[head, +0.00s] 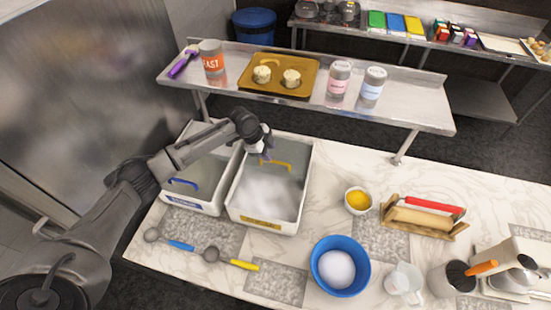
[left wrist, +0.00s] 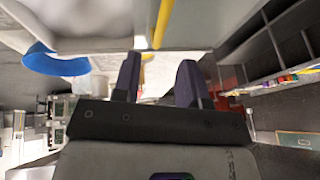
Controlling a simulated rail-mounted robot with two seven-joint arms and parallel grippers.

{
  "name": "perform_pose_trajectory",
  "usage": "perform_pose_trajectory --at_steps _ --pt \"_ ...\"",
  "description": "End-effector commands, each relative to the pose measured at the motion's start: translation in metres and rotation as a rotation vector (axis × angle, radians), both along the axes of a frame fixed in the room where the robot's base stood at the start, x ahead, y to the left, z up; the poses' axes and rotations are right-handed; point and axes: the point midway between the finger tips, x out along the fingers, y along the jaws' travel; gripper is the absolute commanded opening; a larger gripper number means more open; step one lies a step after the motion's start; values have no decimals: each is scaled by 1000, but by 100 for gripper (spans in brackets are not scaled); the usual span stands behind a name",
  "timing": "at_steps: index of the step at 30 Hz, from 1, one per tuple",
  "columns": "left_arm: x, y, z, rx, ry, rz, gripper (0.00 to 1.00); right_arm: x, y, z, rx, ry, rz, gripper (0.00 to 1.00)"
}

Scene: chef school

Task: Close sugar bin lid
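Two white bins stand side by side at the counter's left end. The right bin (head: 303,205) has a yellow label and a lid (head: 293,150) with a yellow handle (head: 277,164). Its lid covers only the back part, and white contents show in front. The left bin (head: 190,208) has a blue label and a blue handle (head: 184,183). I cannot clearly read either label. My left gripper (head: 264,152) is just behind the yellow handle. In the left wrist view its fingers (left wrist: 158,82) are apart and empty, with the yellow handle (left wrist: 162,22) beyond them. My right gripper is not in view.
A metal shelf (head: 420,105) with a tray (head: 285,88) and several canisters runs behind the bins. A blue bowl (head: 321,278), yellow-filled cup (head: 357,200) and wooden rolling-pin stand (head: 418,217) are to the right.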

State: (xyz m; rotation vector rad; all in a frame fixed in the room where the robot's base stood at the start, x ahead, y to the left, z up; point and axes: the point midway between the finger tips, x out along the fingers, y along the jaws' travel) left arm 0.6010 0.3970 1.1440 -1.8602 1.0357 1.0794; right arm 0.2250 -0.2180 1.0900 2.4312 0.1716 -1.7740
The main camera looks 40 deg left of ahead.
Motion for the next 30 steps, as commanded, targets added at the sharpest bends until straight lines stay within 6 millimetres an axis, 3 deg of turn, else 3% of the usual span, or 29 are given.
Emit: perform_pose_trajectory --at_steps 6,12,27,30 --pt "12 -11 -32 -2 2 1 39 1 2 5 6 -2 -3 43" --pt "19 -16 -50 -1 -1 2 39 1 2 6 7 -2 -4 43" --pt "21 -18 -59 0 0 0 39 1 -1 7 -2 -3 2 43" --pt "21 -18 -59 0 0 0 30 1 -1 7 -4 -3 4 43"
